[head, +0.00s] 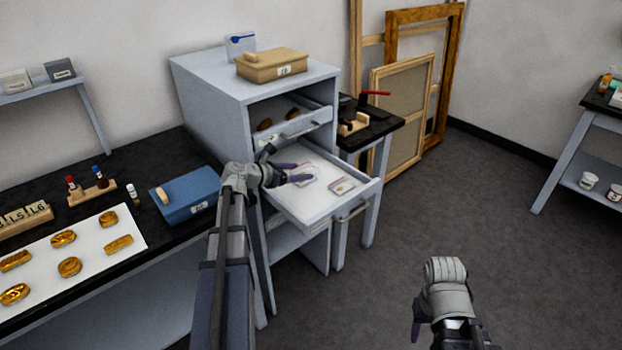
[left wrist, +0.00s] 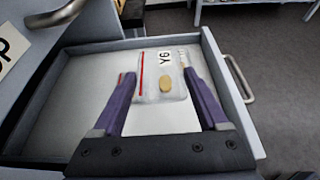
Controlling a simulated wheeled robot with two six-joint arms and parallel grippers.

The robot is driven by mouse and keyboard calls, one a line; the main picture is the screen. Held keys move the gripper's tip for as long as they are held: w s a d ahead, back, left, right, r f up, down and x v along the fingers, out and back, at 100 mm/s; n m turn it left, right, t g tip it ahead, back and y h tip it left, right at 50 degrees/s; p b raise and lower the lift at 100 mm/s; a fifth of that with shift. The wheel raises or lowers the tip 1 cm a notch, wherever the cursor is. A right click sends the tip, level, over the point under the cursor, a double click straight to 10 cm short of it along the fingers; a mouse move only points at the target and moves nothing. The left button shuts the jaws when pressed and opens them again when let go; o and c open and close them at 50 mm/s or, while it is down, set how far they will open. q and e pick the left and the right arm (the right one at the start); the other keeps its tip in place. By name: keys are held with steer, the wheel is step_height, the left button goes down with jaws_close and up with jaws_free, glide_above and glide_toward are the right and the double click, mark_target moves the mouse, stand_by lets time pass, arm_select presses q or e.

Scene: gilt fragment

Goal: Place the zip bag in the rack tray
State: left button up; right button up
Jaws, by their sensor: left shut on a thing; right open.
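The grey rack has a tray (head: 321,208) pulled out like a drawer; its wall also shows in the left wrist view (left wrist: 112,46). My left gripper (head: 304,174) is over the tray, shut on a clear zip bag (head: 303,168) that is hard to make out. A second zip bag (head: 343,188) with a small gold piece lies near the tray's front right. My right gripper (head: 438,300) is open, over the floor.
A narrower drawer (head: 296,128) above the tray is partly open. A tan box (head: 272,65) stands on the rack. A blue box (head: 184,196) and gold pieces (head: 69,267) are on the left bench. A small black table (head: 382,128) stands behind.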

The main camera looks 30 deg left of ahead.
mark_target(297, 202)
arm_select(q)
steer(key=shift+f+b, duration=4.95)
steer(key=shift+f, duration=0.2)
steer(key=o, duration=1.2)
steer(key=shift+r, duration=0.15)
steer(key=shift+s+r, duration=0.25)
steer(key=shift+p+v, duration=2.3)
steer(key=shift+v, duration=3.45)
steer(key=shift+a+f, duration=0.1)
steer(key=shift+f, duration=0.05)
